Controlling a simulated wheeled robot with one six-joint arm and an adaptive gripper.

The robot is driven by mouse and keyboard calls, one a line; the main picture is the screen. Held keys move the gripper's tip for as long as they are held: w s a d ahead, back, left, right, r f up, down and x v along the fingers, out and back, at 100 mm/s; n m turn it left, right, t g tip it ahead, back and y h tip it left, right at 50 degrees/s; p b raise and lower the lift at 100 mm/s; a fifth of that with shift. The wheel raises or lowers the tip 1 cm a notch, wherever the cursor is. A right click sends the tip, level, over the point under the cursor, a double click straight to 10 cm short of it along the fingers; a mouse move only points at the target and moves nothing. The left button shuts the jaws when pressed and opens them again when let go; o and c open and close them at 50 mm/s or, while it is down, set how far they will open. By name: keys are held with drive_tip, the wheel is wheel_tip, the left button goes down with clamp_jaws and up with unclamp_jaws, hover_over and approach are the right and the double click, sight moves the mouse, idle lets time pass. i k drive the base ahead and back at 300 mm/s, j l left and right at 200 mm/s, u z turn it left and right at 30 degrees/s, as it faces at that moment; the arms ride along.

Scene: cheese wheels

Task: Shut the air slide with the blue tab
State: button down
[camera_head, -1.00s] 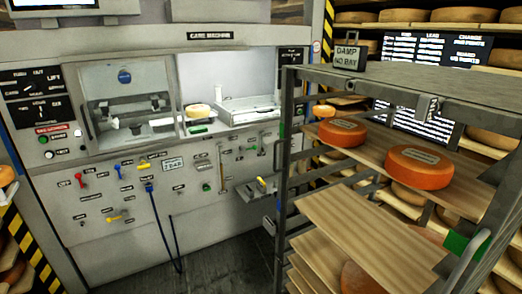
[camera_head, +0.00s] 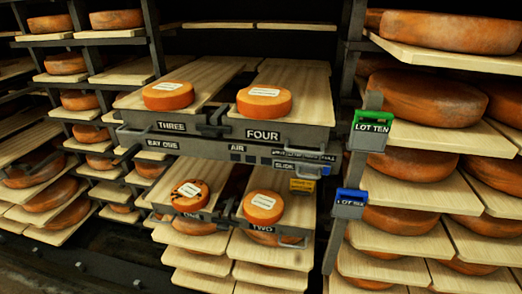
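The air slide (camera_head: 300,163) is a grey bar with a row of small labels, at the right end of the rail below the boards marked THREE and FOUR. A small blue tab (camera_head: 326,170) shows at its right end. The words AIR and SLIDE are on plates by it. How far the slide stands open is too small to tell. My gripper is not in view.
Orange cheese wheels with labels sit on boards THREE (camera_head: 172,126), FOUR (camera_head: 265,136), ONE and TWO (camera_head: 255,232). A yellow tag (camera_head: 303,185) hangs below the slide. Green LOT TEN (camera_head: 372,131) and blue (camera_head: 350,203) tags are on the right post. Dark floor shows lower left.

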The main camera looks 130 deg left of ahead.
sight(321, 169)
drive_tip(key=u, duration=2.85)
